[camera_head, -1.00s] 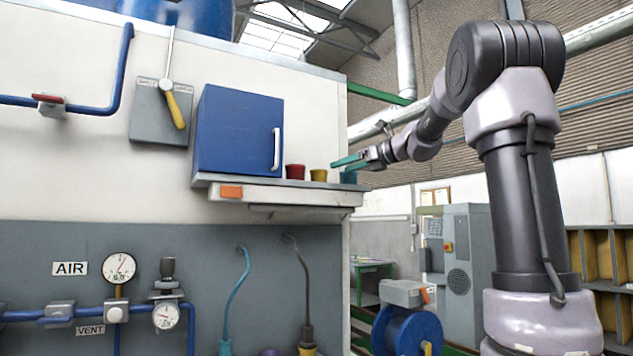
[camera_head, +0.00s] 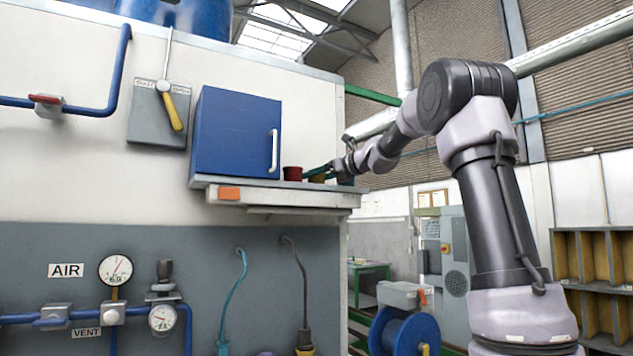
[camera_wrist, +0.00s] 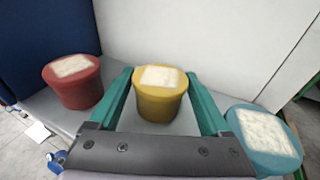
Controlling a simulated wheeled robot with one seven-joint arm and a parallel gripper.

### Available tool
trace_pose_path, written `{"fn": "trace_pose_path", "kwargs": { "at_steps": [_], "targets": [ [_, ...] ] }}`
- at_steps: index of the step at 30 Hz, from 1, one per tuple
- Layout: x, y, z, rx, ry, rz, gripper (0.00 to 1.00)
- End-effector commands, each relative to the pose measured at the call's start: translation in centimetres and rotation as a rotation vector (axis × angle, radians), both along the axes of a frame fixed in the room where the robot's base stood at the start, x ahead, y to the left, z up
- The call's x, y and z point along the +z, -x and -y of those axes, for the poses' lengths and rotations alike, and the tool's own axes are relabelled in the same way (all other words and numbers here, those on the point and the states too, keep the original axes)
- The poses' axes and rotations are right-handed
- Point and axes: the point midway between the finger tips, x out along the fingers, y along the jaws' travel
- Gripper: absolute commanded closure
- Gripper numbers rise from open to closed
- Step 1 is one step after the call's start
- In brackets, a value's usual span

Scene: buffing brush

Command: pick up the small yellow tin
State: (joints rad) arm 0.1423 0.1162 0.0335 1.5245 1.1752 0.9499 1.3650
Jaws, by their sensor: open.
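The small yellow tin (camera_wrist: 160,108) stands upright on the shelf, with a pale label on its lid. In the wrist view it sits between the two teal fingers of my gripper (camera_wrist: 161,88), with a gap on each side. In the head view the yellow tin (camera_head: 317,178) is mostly hidden behind my gripper (camera_head: 322,171). My gripper is open and holds nothing.
A red tin (camera_wrist: 75,85) stands left of the yellow one and a teal tin (camera_wrist: 264,140) stands right, close outside the right finger. A blue cabinet (camera_head: 237,133) stands at the left on the shelf (camera_head: 290,197). A pale wall (camera_wrist: 220,35) is behind the tins.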

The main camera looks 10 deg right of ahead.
Motion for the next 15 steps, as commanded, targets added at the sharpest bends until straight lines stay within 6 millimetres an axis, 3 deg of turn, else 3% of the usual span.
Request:
{"fn": "trace_pose_path", "kwargs": {
  "at_steps": [2,3,8,15],
  "targets": [
    [0.01,0.03,0.01,0.000,0.000,0.000,0.19],
    [0.01,0.03,0.01,0.000,0.000,0.000,0.26],
    [0.01,0.04,0.03,0.000,0.000,0.000,0.85],
    [0.12,0.05,0.03,0.000,0.001,0.001,0.86]
  ]
}}
